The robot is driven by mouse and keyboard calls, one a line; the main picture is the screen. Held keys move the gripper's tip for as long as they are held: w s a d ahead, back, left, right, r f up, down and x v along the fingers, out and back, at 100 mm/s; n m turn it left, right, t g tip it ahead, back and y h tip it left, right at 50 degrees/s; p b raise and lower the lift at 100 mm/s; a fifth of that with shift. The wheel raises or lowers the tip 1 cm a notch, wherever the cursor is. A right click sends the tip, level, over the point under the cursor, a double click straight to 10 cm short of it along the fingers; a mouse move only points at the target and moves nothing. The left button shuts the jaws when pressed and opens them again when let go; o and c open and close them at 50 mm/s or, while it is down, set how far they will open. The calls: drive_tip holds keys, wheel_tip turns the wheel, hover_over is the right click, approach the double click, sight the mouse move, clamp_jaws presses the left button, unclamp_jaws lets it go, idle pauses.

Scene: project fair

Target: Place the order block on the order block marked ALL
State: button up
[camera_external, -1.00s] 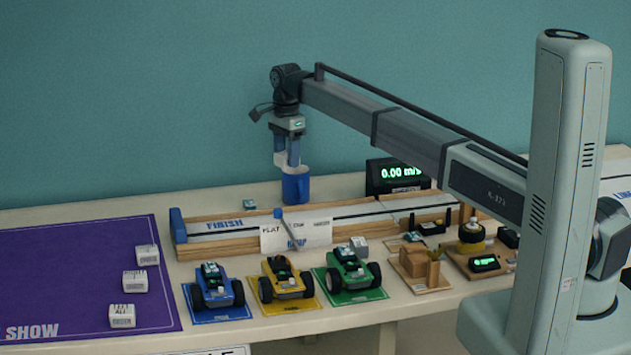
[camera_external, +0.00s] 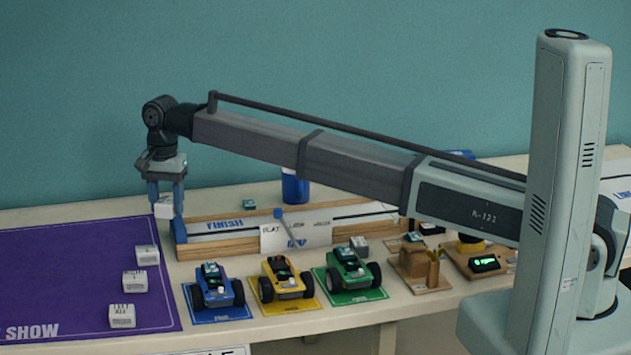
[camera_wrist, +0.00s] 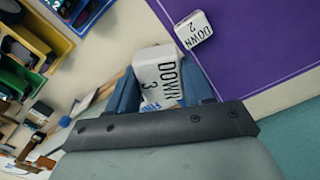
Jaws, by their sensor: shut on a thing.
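My gripper (camera_external: 167,200) is shut on a white order block (camera_external: 163,209), which reads DOWN 3 in the wrist view (camera_wrist: 160,78). It holds the block in the air near the left end of the wooden track, beyond the purple mat's far right corner. Three white blocks lie spaced apart along the right side of the mat (camera_external: 60,270). The front block (camera_external: 122,316) appears to be marked ALL, though its print is small. The middle block (camera_external: 134,282) is hard to read. The far block (camera_external: 147,255) is probably the DOWN 2 block in the wrist view (camera_wrist: 193,30).
The wooden track (camera_external: 215,250) with a FINISH label lies just right of my gripper. Blue (camera_external: 218,290), yellow (camera_external: 284,280) and green (camera_external: 350,273) toy cars stand on coloured cards. A blue mug (camera_external: 295,187) stands behind the track. The mat's middle is clear.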

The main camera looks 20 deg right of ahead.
sight(121, 309)
drive_tip(key=s+a+n, duration=0.2)
drive_tip(key=s+a, duration=0.3)
drive_tip(key=s, duration=0.3)
drive_tip(key=s+a+r+n, duration=0.15)
drive_tip(key=s+a, duration=0.25)
drive_tip(key=s, duration=0.4)
drive_tip(key=s+a+n, duration=0.2)
drive_tip(key=s+a, duration=0.3)
drive_tip(key=s, duration=0.2)
drive_tip(key=shift+s+d+f, duration=0.1)
drive_tip(key=shift+s+f, duration=0.05)
drive_tip(key=shift+f, duration=2.45)
drive_tip(key=shift+s+d+f, duration=0.1)
drive_tip(key=shift+s+f, duration=0.05)
drive_tip(key=shift+f, duration=2.4)
drive_tip(key=shift+f, duration=0.1)
drive_tip(key=o, duration=1)
drive_tip(key=shift+o, duration=0.2)
wheel_tip(121, 309, up, 12)
